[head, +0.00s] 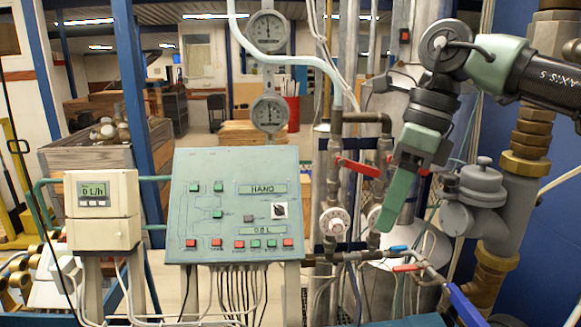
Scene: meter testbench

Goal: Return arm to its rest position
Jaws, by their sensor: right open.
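My right arm comes in from the upper right and bends down at the wrist. My right gripper (388,218) points downward with its green finger in front of the pipework, and it is open with nothing seen between its fingers. It hangs to the right of the green control panel (222,215), apart from it. The finger overlaps the valve and pipe area in the picture; I cannot tell how close it is to them. My left gripper is not in view.
A cream meter box (101,210) stands left of the panel. Two round gauges (268,114) hang above it. A red-handled valve (359,168) and a blue-handled lever (468,305) sit near the arm. Thick brass and grey pipes (522,185) stand at the right.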

